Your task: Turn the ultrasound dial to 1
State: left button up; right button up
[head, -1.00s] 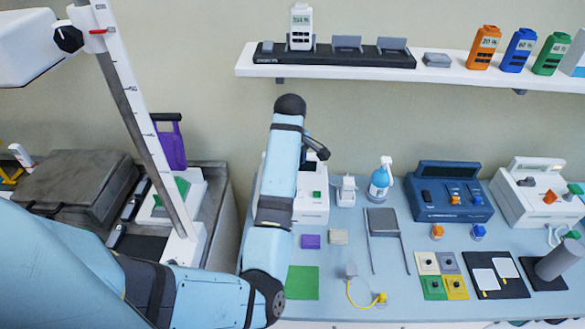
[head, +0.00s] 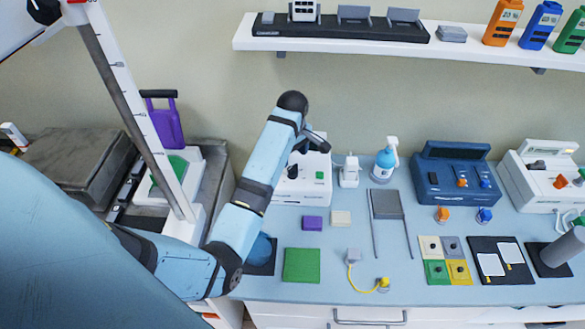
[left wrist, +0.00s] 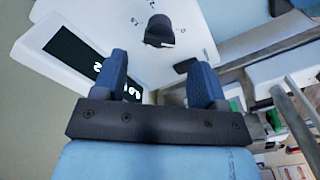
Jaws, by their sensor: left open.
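The ultrasound unit is a white box (head: 312,185) on the blue-grey table in the head view, partly hidden by my left arm. Its black dial (head: 292,171) shows just beside the arm. In the left wrist view, the black dial (left wrist: 160,31) stands on the white panel (left wrist: 110,25) with small marks around it, too small to read. A dark display (left wrist: 75,52) lies left of it. My left gripper (head: 318,143) is above the unit. In the wrist view its blue fingers (left wrist: 154,65) are apart and empty, with the dial beyond the gap between them. My right gripper is not in view.
A white spray bottle (head: 386,160) and a small white device (head: 349,172) stand right of the unit. A blue unit (head: 455,178) stands farther right. A shelf (head: 350,45) runs above. A slanted white column (head: 140,100) is at left.

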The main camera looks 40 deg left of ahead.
aim_at(293, 167)
pick_arm(q)
notch_tip(293, 167, down, 6)
dwell(0.4)
jog(key=shift+c, duration=0.5)
jog(key=c, duration=0.8)
